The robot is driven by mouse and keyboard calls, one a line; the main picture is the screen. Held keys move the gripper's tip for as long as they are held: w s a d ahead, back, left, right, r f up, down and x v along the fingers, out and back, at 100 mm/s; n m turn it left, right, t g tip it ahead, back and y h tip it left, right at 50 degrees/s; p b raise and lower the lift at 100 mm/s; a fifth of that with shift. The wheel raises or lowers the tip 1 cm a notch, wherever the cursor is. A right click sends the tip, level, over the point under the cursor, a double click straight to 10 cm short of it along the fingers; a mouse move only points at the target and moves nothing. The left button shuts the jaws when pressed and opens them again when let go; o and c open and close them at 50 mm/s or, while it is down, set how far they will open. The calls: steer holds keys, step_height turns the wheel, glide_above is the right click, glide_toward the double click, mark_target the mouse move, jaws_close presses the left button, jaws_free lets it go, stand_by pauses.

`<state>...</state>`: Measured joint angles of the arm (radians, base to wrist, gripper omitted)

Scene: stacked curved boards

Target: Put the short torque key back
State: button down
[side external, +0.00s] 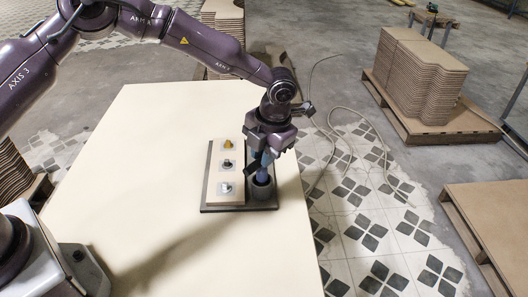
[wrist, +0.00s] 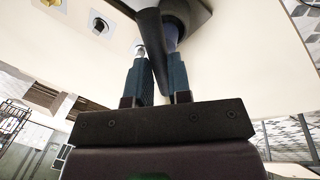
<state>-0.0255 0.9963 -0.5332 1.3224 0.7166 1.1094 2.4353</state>
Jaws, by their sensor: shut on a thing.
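My gripper (side external: 262,164) points down over the right side of a dark-edged board, directly above a round dark cup (side external: 262,192). It is shut on the short torque key (side external: 262,176). The key's blue-purple part stands at the cup's mouth, its lower end hidden by the rim. In the wrist view, the two blue fingers (wrist: 160,82) close around a dark bar, with the blue-purple part (wrist: 173,36) behind it. I cannot tell how deep the key sits in the cup.
The board (side external: 213,180) carries a column of pale squares with a yellow piece (side external: 227,144), a dark piece (side external: 227,163) and a silver piece (side external: 226,187), left of the cup. The cream table (side external: 130,170) is otherwise clear. Stacked curved boards (side external: 415,75) stand on a pallet beyond.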

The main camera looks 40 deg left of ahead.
steer(key=c, duration=1.1)
jaws_free()
steer(key=shift+f, duration=0.1)
steer(key=shift+o, duration=0.2)
steer(key=v, duration=1.2)
steer(key=shift+r, duration=0.25)
